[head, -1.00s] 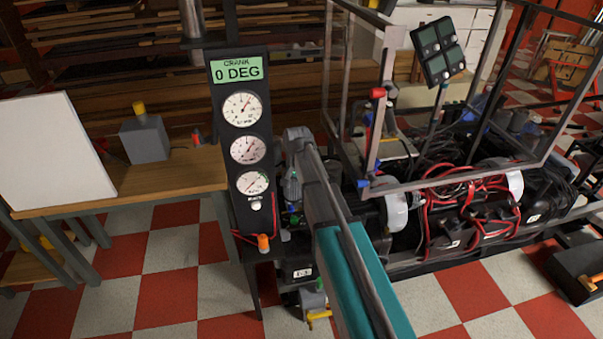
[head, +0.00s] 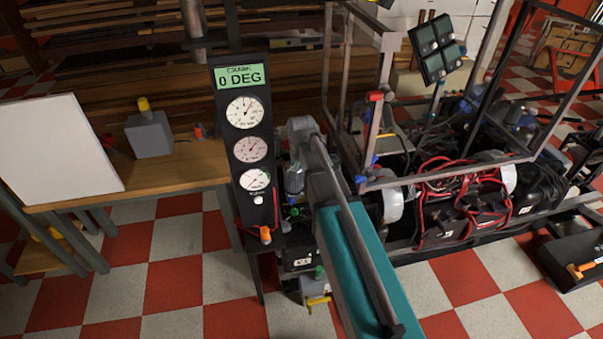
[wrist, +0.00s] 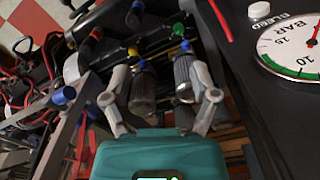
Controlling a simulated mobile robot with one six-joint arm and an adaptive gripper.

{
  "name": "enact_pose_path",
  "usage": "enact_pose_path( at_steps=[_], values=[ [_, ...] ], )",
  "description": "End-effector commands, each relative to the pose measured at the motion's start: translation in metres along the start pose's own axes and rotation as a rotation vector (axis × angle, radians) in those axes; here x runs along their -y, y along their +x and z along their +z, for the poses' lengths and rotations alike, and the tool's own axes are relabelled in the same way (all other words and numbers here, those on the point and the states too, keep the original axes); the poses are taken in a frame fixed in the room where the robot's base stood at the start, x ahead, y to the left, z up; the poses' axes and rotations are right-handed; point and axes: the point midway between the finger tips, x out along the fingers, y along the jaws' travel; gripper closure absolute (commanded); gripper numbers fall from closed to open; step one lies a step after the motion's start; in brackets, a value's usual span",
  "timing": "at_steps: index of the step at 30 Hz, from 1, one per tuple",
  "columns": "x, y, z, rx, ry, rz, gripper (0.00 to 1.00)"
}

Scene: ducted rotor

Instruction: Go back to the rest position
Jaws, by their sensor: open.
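My gripper (wrist: 163,68) shows in the wrist view with its two grey fingers apart and nothing seen held between them. It hangs over the dark machinery, beside the gauge panel, whose BAR dial (wrist: 292,40) and BLEED knob (wrist: 265,13) are at the upper right there. In the head view my teal and grey arm reaches up from the bottom middle to the right side of the gauge panel (head: 233,112). That panel reads CRANK 0 DEG above three round dials. The arm largely hides my gripper in the head view.
A framed rig (head: 455,172) with red cables stands close on the right. A wooden bench (head: 190,172) with a white board (head: 60,150) and a grey box (head: 149,135) is at left. An open black tray (head: 575,262) lies at far right. Checkered floor is clear in front.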

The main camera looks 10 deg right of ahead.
Motion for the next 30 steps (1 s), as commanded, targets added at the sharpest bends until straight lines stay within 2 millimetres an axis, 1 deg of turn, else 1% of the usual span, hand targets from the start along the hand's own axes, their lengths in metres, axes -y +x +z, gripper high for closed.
enact_pose_path(
  at_steps=[20, 23, 26, 30],
  values=[
    [-0.001, -0.003, 0.003, 0.000, -0.005, 0.000, 0.24],
    [-0.005, -0.009, 0.009, 0.000, -0.020, 0.000, 0.24],
    [-0.011, -0.019, 0.021, 0.000, -0.051, 0.000, 0.24],
    [-0.023, -0.041, 0.047, 0.000, -0.121, 0.000, 0.24]
  ],
)
